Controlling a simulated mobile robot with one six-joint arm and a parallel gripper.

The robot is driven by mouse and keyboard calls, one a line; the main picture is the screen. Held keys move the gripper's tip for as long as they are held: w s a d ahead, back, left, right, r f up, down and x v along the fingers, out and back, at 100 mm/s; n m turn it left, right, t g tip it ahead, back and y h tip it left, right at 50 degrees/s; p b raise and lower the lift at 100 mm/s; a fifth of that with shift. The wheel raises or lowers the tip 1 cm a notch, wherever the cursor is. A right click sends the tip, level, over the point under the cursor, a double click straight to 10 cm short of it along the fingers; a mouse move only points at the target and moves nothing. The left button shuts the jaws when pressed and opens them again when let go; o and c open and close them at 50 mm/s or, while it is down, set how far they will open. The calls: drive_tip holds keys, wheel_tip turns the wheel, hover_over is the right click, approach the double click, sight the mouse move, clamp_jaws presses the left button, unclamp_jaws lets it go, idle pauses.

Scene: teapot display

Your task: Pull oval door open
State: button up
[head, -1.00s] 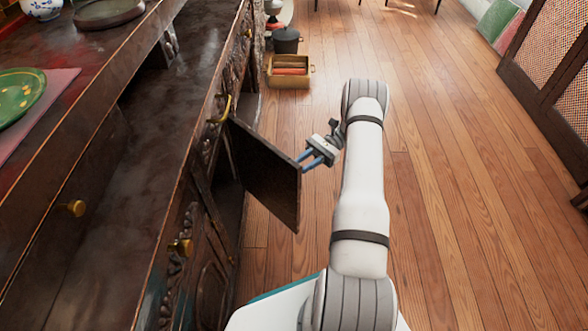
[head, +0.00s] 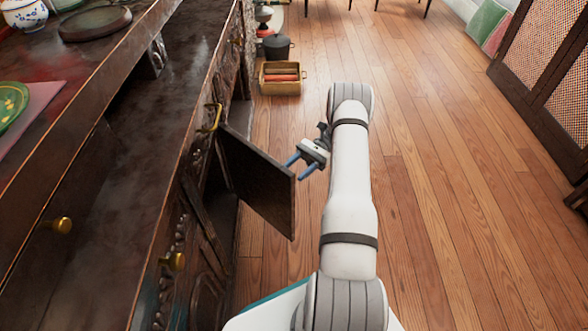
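A dark wooden cabinet door (head: 258,187) stands swung out from the front of the dark carved cabinet (head: 196,215), at a wide angle. Its free edge points toward my arm, and part of the opening behind it shows as a dark gap. My gripper (head: 297,170), with two blue fingers, is at the upper corner of that free edge. The fingers are apart with a gap between them and nothing visible held. I cannot tell whether a fingertip touches the door. The face of the door turned away from the camera is hidden, so its oval shape does not show.
Brass knobs (head: 172,261) and a brass handle (head: 212,118) stick out from the cabinet front. A yellow box (head: 281,86) and a dark pot (head: 276,47) stand on the floor ahead. The wooden floor (head: 440,220) to the right is clear.

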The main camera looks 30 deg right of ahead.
drive_tip(key=shift+r, duration=0.15)
wheel_tip(320, 180, up, 10)
drive_tip(key=p, duration=1.1)
drive_tip(key=shift+c, duration=0.6)
